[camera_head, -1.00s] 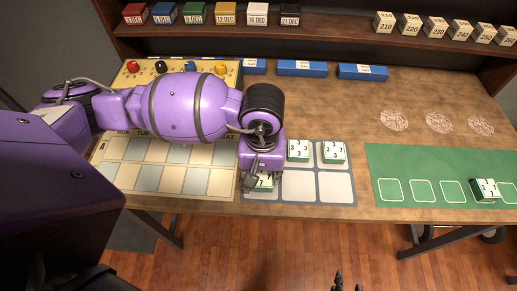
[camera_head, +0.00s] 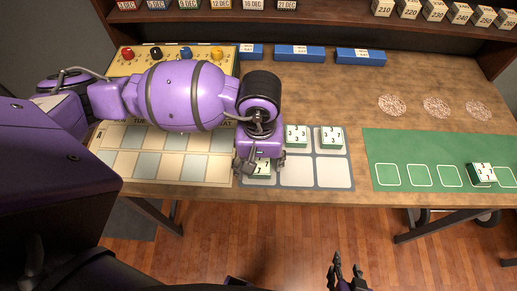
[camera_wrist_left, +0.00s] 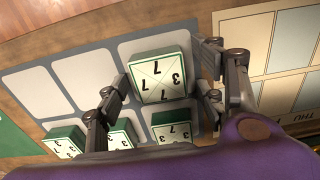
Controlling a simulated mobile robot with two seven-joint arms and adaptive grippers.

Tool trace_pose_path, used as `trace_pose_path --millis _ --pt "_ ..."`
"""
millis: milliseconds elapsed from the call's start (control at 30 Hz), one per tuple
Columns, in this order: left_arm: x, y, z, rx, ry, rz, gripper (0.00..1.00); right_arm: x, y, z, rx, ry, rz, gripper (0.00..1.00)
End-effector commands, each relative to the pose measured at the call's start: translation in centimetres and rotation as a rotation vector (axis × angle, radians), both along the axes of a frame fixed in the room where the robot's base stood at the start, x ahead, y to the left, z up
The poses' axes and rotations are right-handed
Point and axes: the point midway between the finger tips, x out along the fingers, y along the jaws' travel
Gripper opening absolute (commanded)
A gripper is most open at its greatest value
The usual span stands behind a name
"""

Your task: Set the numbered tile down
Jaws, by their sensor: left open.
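The numbered tile (camera_head: 262,169), a white-topped green block marked 3 and 7, sits on the front left pad of the grey mat (camera_head: 352,170). In the left wrist view the tile (camera_wrist_left: 160,78) lies flat between the fingers. My left gripper (camera_wrist_left: 160,95) is open around it, with a finger on each side; whether either finger touches it I cannot tell. In the head view the left gripper (camera_head: 260,165) partly covers it. My right gripper (camera_head: 346,268) is low in front of the table, its fingers apart and empty.
Similar tiles stand in the mat's back row (camera_head: 296,136) (camera_head: 331,138); another (camera_wrist_left: 170,128) shows in the wrist view. A calendar board (camera_head: 150,180) lies left. A green mat (camera_head: 420,150) with one tile (camera_head: 481,174) lies right. Two front pads are clear.

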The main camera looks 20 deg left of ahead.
Motion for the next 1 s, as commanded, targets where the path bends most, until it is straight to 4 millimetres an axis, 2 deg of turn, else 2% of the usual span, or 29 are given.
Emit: trace_pose_path --millis 500,700,1000 --pt "0.3 0.0 10.1 -0.002 -0.009 -0.002 0.64 -0.5 -0.3 -0.4 -0.009 0.012 0.011 0.40" --pt "0.2 0.0 11.8 -0.001 -0.006 -0.001 0.64 -0.3 -0.1 -0.1 -0.005 0.006 0.007 0.40" --pt "0.1 0.0 12.0 -0.001 -0.005 -0.001 0.64 -0.1 0.2 0.0 0.004 0.000 -0.002 0.40"
